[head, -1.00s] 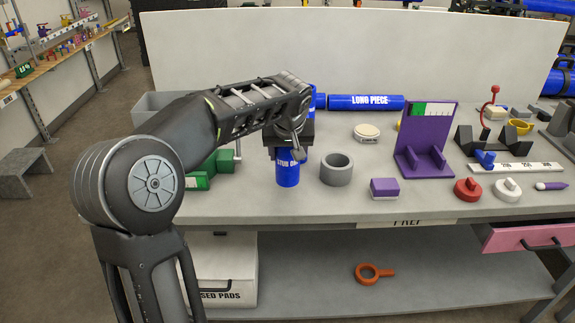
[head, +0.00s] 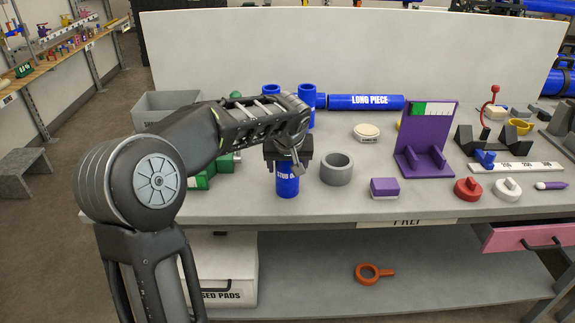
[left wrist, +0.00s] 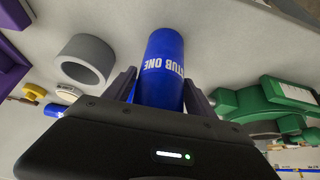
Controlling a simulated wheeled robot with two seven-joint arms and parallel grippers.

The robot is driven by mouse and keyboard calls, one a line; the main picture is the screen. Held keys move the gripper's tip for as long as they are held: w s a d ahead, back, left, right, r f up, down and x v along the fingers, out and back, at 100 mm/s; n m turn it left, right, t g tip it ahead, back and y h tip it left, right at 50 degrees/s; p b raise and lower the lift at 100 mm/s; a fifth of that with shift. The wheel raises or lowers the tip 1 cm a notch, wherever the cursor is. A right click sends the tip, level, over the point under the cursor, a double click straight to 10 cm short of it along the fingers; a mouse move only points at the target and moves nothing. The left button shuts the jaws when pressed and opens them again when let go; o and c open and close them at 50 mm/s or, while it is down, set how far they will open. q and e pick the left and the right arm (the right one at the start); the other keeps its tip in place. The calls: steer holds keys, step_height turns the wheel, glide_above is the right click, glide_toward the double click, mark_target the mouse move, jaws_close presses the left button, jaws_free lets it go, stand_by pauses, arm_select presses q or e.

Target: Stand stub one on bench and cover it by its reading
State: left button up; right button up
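Stub one (head: 288,186), a blue upright cylinder with a white label, is between the fingers of my left gripper (head: 288,160) over the front of the bench (head: 335,205). In the left wrist view, stub one (left wrist: 161,60) has a finger close against each side, and the gripper (left wrist: 160,98) looks shut on it. I cannot tell whether its lower end touches the bench. A red knobbed cap (head: 467,189) and a white knobbed cap (head: 507,190) lie at the right front. A purple stand with a green-and-white scale (head: 428,130) is behind them. My right gripper is not in view.
A grey ring (head: 336,170) stands just right of stub one, with a purple block (head: 384,188) beyond it. Green clamp parts (head: 222,163) are at left. Blue stubs (head: 307,104) and the long piece (head: 366,102) are behind. A white ruler (head: 518,167) is at right.

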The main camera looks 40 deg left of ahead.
arm_select(q)
steer(key=shift+o, duration=1.2)
steer(key=shift+r+p, duration=0.2)
steer(key=shift+p, duration=0.1)
steer(key=b+v, duration=0.1)
steer(key=v, duration=1.1)
